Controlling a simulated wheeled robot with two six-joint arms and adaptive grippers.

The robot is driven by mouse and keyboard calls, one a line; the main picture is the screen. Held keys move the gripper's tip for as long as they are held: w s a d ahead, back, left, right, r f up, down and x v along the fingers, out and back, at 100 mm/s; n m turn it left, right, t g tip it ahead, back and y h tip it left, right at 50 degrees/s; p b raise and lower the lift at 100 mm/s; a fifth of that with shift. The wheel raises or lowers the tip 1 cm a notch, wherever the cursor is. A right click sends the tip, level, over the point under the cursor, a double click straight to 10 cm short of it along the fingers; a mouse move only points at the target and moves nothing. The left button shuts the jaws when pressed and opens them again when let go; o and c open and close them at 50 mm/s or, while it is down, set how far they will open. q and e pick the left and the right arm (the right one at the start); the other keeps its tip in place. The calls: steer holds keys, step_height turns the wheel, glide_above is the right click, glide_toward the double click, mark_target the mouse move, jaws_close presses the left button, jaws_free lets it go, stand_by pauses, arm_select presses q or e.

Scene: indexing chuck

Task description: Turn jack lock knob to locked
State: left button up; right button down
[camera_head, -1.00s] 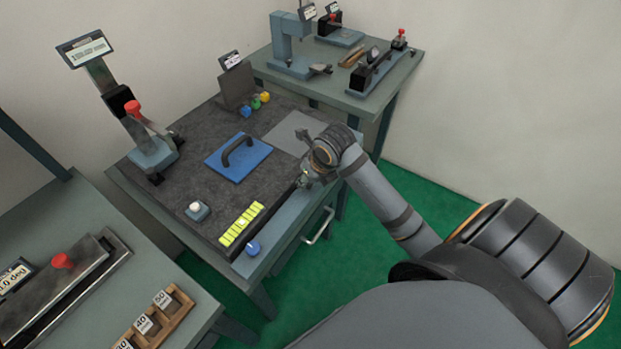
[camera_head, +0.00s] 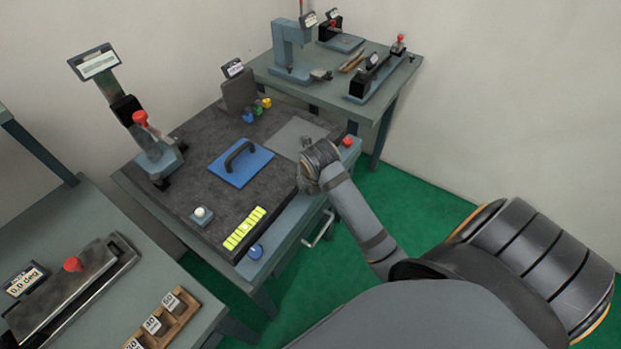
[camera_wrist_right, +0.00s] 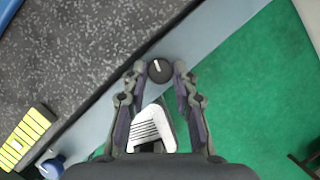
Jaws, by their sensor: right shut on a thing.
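The jack lock knob (camera_wrist_right: 160,71) is a small round black knob with a white pointer line, on the blue-grey front strip of the bench. The pointer points to the top of the right wrist view, tilted slightly left. My right gripper (camera_wrist_right: 160,68) has one fingertip on each side of the knob and is shut on it. A white plate with dark lines (camera_wrist_right: 151,130) shows between the fingers, its text unreadable. In the head view my right wrist (camera_head: 318,163) hides the knob and the fingertips. My left gripper is not in view.
The dark mat holds a blue plate with a handle (camera_head: 241,162), yellow blocks (camera_head: 244,229) and a white button (camera_head: 202,214). A blue knob (camera_head: 256,252) and a red button (camera_head: 348,141) sit along the front strip. A drawer handle (camera_head: 318,229) juts out below. Green floor is clear in front.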

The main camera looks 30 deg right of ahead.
steer(key=m+p, duration=0.2)
steer(key=p, duration=0.2)
steer(key=r+m+g+h+p, duration=0.1)
steer(key=p, duration=0.4)
steer(key=shift+a+r+m, duration=0.2)
steer(key=shift+r+m, duration=0.05)
steer(key=shift+m, duration=0.15)
steer(key=m+p, duration=0.1)
steer(key=p, duration=0.1)
steer(key=m+g+h+p, duration=0.1)
steer(key=m+p, duration=0.1)
steer(key=f+m+p, duration=0.1)
steer(key=m+p, duration=0.1)
steer(key=p, duration=0.1)
steer(key=shift+w+g+h, duration=0.25)
steer(key=shift+g+h, duration=0.05)
steer(key=m+p, duration=0.1)
steer(key=m, duration=0.1)
steer(key=shift+w+a+f+m+g+p, duration=0.1)
steer(key=shift+m+g+p, duration=0.25)
steer(key=shift+m+g, duration=0.05)
steer(key=shift+f+m+g+p, duration=0.15)
steer(key=shift+m+g+p, duration=0.35)
steer(key=shift+m, duration=0.6)
steer(key=c, duration=1.1)
jaws_free()
steer(key=shift+o, duration=0.2)
steer(key=shift+w, duration=0.1)
